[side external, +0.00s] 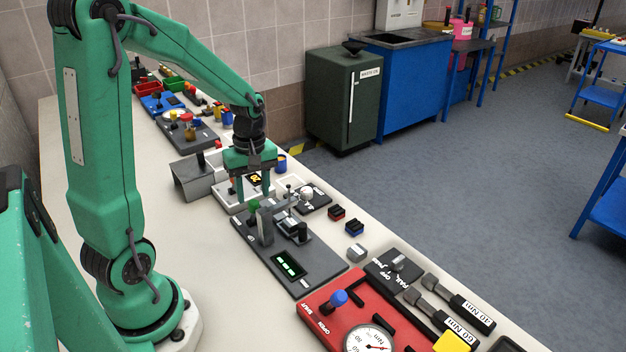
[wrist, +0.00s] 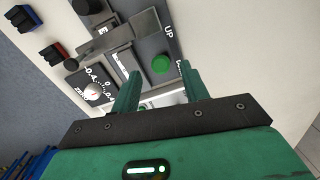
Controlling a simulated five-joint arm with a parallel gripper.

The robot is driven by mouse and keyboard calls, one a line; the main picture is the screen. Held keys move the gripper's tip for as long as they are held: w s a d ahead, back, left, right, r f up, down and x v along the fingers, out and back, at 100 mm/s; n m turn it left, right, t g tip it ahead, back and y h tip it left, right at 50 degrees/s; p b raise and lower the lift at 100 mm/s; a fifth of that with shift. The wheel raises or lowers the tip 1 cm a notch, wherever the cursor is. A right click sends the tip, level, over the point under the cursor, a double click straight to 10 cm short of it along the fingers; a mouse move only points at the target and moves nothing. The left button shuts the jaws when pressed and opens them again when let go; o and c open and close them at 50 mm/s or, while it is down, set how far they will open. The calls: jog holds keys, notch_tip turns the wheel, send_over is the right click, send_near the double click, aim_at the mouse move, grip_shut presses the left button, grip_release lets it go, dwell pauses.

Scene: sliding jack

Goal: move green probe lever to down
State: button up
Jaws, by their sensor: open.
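The green probe lever shows as a round green knob (wrist: 160,64) on a dark grey panel (wrist: 148,38) in the wrist view. An UP label is beyond it, and a second label beside it is mostly hidden by my right finger. In the side view the green knob (side external: 254,205) is low between the fingers, on the dark base with a lit green display (side external: 289,263). My gripper (side external: 253,192) is open and points down over the knob. In the wrist view its fingertips (wrist: 159,72) stand either side of the knob, with gaps. I cannot tell the lever's exact position.
A grey post (side external: 265,222) and metal stage stand close to the knob. A white dial (wrist: 95,92) is nearby. Small red and blue blocks (side external: 337,213) lie to the right. A red panel with a gauge (side external: 350,318) is in front. Other devices line the bench behind.

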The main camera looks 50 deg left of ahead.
aim_at(253, 201)
jog(key=shift+s+f, duration=0.1)
jog(key=shift+f, duration=1.75)
grip_shut()
